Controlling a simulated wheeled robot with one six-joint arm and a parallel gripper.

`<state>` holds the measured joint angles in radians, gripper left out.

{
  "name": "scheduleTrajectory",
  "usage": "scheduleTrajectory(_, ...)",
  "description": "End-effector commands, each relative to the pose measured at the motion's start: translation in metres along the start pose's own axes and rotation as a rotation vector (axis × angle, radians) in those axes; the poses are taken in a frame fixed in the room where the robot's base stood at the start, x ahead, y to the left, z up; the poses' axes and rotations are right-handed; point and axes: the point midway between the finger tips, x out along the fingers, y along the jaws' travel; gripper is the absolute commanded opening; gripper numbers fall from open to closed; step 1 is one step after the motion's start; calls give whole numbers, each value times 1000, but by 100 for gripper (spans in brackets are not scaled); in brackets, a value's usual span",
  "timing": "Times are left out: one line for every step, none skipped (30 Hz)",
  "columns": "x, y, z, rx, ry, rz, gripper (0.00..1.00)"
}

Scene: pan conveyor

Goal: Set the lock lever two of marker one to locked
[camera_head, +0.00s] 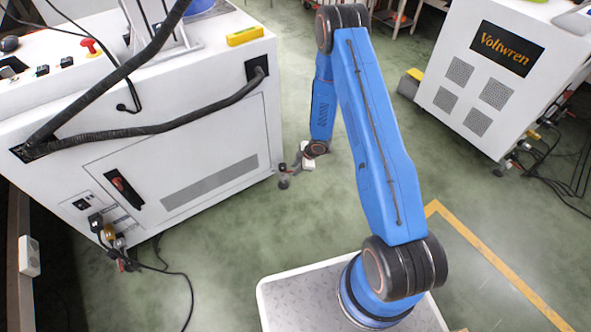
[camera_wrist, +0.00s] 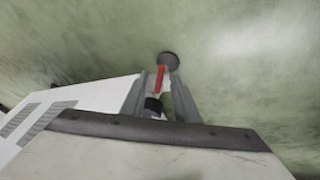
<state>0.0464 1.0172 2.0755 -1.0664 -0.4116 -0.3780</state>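A red lever (camera_wrist: 160,77) shows in the wrist view, just this side of a dark round foot or wheel (camera_wrist: 169,60) on the floor. My gripper (camera_wrist: 159,82) has its two grey fingers apart, one on each side of the red lever, with narrow gaps visible. I cannot tell whether a finger touches it. In the head view my gripper (camera_head: 298,165) is low, beside the bottom right corner of the white machine (camera_head: 262,172), near a dark foot (camera_head: 284,183). The lever's red part and any marker label are not discernible there.
The white machine's side (camera_wrist: 95,97) lies close on the left in the wrist view. A second white cabinet (camera_head: 455,75) with cables stands at the right. A hose (camera_head: 190,125) and loose cables hang on the left machine.

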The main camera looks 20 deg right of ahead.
Motion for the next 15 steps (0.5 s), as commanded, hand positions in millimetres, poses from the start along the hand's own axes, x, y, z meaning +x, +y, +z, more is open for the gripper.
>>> scheduleTrajectory(3, 0, 0, 0, 0, 0, 28)
scheduleTrajectory(4, 0, 0, 0, 0, 0, 28)
scheduleTrajectory(6, 0, 0, 0, 0, 0, 28)
scheduleTrajectory(7, 0, 0, 1, 0, 0, 28)
scheduleTrajectory(7, 0, 0, 1, 0, 0, 28)
scheduleTrajectory(8, 0, 0, 1, 0, 0, 28)
scheduleTrajectory(8, 0, 0, 1, 0, 0, 28)
scheduleTrajectory(8, 0, 0, 1, 0, 0, 28)
scheduleTrajectory(8, 0, 0, 1, 0, 0, 28)
scheduleTrajectory(8, 0, 0, 1, 0, 0, 28)
scheduleTrajectory(8, 0, 0, 1, 0, 0, 28)
scheduleTrajectory(8, 0, 0, 1, 0, 0, 28)
scheduleTrajectory(8, 0, 0, 1, 0, 0, 28)
scheduleTrajectory(8, 0, 0, 1, 0, 0, 21)
scheduleTrajectory(8, 0, 0, 1, 0, 0, 11)
